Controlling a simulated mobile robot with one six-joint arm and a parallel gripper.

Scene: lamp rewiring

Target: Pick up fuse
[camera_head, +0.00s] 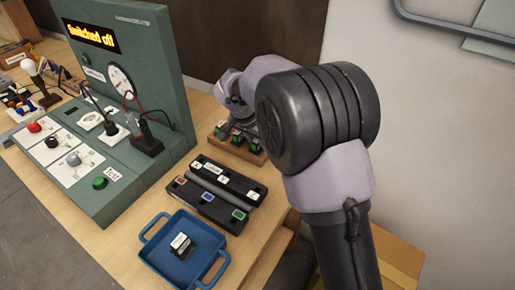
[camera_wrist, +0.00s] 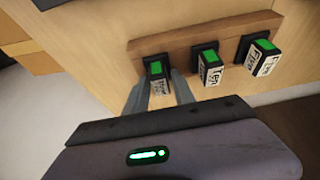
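Three black fuses with green tops and white labels stand in a row in a wooden block; in the wrist view they are the left fuse (camera_wrist: 157,84), the middle fuse (camera_wrist: 210,67) and the right fuse (camera_wrist: 264,58). My gripper (camera_wrist: 159,80) has its two grey fingers on either side of the left fuse, very close to it. I cannot tell whether they press on it. The fuse's label is partly readable. In the head view the fuses (camera_head: 237,138) show beyond my arm, and my gripper's fingers are hard to make out.
The wooden block (camera_wrist: 190,35) sits near the table edge. A green test panel (camera_head: 130,50) reading "Switched off" stands left.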

